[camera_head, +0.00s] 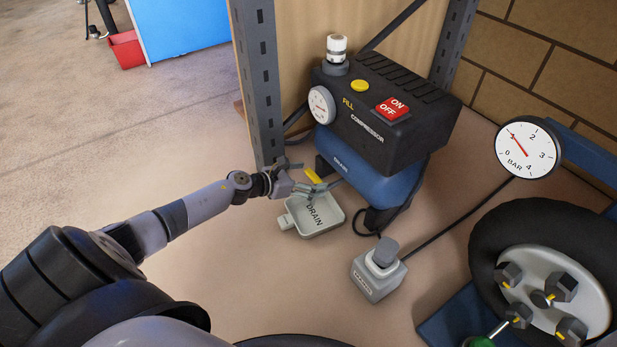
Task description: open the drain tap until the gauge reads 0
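The drain tap's yellow handle (314,176) sits low at the near end of the blue compressor tank (375,175), above a white tray marked DRAIN (325,228). My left gripper (316,178) is at the tap, its fingers spread with the yellow handle between or just beside them; contact cannot be told. A small round gauge (321,105) is on the compressor's front; its reading is too small to make out. A larger BAR gauge (540,158) at the right has its red needle near 1. My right gripper is not in view.
The black compressor top carries a red ON/OFF switch (393,109) and a yellow FILL button (359,86). A grey rack post (262,95) stands close behind my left wrist. A grey box (378,287) with a hose and a wheel (545,225) lie to the right.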

